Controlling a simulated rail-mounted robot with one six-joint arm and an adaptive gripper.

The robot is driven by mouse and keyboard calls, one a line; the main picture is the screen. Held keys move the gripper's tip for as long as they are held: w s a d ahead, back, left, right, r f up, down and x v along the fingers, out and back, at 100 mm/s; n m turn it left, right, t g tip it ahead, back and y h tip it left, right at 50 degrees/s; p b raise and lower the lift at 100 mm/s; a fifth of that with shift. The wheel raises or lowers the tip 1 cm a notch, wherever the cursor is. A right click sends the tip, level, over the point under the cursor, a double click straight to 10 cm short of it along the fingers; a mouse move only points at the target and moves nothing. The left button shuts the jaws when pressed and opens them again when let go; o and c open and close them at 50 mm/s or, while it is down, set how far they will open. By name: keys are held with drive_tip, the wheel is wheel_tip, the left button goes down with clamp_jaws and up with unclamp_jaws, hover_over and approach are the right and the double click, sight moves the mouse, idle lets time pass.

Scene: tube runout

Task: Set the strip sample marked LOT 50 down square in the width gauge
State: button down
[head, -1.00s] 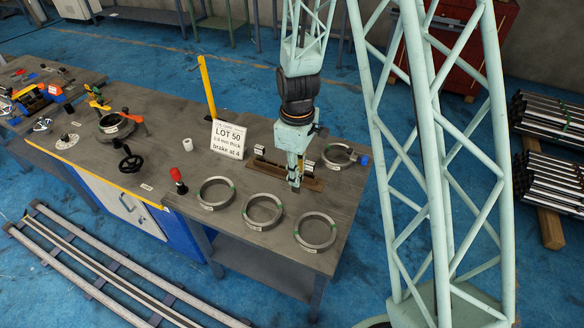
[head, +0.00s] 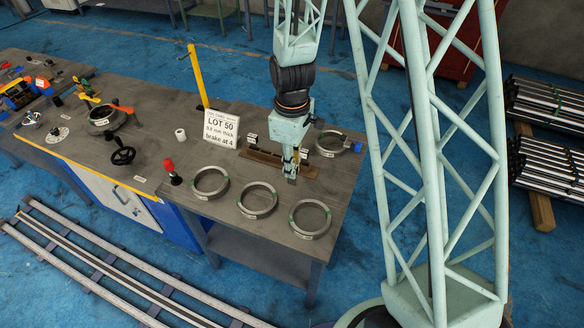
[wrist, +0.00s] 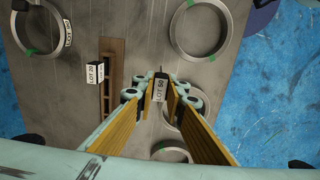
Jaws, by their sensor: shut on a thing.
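My gripper (head: 291,172) is over the bench, in front of a long brown slotted wooden piece (head: 262,157). In the wrist view my gripper (wrist: 160,88) is shut on a small dark sample (wrist: 160,86) with a white LOT 50 label. The sample sits between the fingertips, to the right of the brown piece (wrist: 107,112) there. A block labelled LOT 20 (wrist: 95,74) stands at the brown piece's left side. I cannot tell for sure which item is the width gauge. The jaws hide part of the sample.
Rings with green marks lie along the bench front (head: 257,200), and another lies at back right (head: 332,143). A white LOT 50 sign (head: 220,127), a red-topped tool (head: 172,171) and a black handwheel (head: 122,152) stand left. Bare bench separates the sign from the front rings.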

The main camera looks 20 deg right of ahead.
drive_tip(key=shift+w, duration=0.1)
drive_tip(key=shift+w+r+m, duration=0.15)
drive_tip(key=shift+w+m, duration=0.15)
drive_tip(key=shift+w, duration=0.3)
drive_tip(key=w+r+m+b, duration=0.2)
drive_tip(key=w+r+m, duration=0.4)
drive_tip(key=w, duration=0.4)
drive_tip(key=w+r+m+b, duration=0.2)
drive_tip(key=w+r+m, duration=0.4)
drive_tip(key=w+r, duration=0.2)
drive_tip(key=shift+w+r, duration=0.2)
drive_tip(key=shift+w, duration=0.95)
drive_tip(key=shift+w+a, duration=0.1)
